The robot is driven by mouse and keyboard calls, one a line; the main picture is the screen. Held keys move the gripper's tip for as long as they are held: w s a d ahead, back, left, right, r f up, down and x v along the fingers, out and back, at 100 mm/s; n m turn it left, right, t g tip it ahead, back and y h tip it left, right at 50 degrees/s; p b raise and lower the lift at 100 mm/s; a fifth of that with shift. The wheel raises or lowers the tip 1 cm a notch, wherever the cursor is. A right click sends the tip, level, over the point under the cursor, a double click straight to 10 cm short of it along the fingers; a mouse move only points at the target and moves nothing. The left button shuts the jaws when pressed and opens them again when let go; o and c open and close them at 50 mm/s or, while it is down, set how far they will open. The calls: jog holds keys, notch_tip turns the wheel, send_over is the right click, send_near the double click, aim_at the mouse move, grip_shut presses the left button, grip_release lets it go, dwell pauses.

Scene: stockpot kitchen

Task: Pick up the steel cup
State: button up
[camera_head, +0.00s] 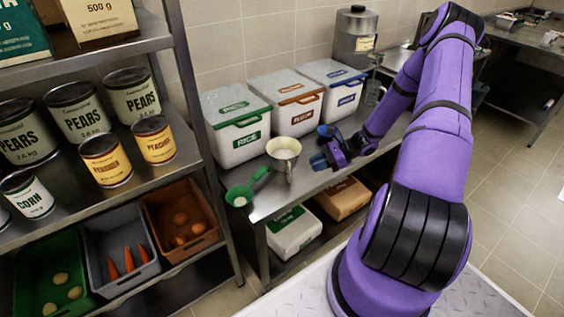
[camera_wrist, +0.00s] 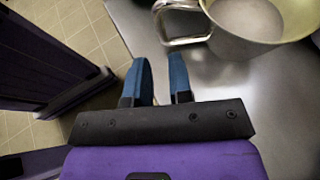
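A steel cup (camera_head: 281,163) with pale contents stands upright near the front edge of the metal counter, to the left of my gripper (camera_head: 322,147). In the wrist view the cup (camera_wrist: 243,40) is at the top right, cut off by the frame, with its looped metal handle (camera_wrist: 190,40) on its left side. My gripper also shows in the wrist view (camera_wrist: 160,72), its two blue fingers spread with nothing between them. The handle lies just beyond the fingertips, and I see no contact.
A green scoop (camera_head: 247,188) lies left of the cup at the counter edge. White bins labelled RICE (camera_head: 238,137) and others line the back. A metal canister (camera_head: 355,35) stands farther back. A shelf with cans (camera_head: 107,160) rises at left.

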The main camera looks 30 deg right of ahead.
aim_at(290, 180)
jog(key=x, duration=1)
jog(key=shift+c, duration=0.5)
grip_shut()
